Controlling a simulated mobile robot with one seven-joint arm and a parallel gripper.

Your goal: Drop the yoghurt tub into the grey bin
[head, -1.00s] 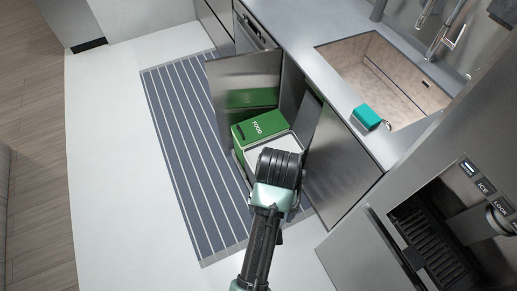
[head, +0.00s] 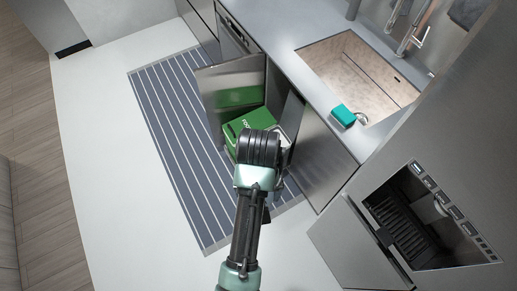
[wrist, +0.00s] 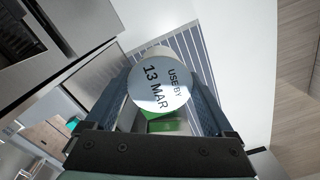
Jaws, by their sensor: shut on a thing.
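The yoghurt tub (wrist: 160,88) is held between the two fingers of my gripper (wrist: 165,92) in the wrist view. Its round pale end, printed "USE BY 13 MAR", faces the camera. In the head view my dark wrist hides the tub and the fingertips. The grey bin (head: 284,133) stands in the open cabinet, right of the green FOOD bin. My wrist covers most of it, and only a pale part of its rim shows. I cannot tell whether the tub is directly above its opening.
The green FOOD bin (head: 252,119) is beside the grey bin. Open cabinet doors stand on the left (head: 230,85) and right (head: 318,165). A teal sponge (head: 343,115) lies by the sink (head: 355,75). The striped runner (head: 170,140) is clear.

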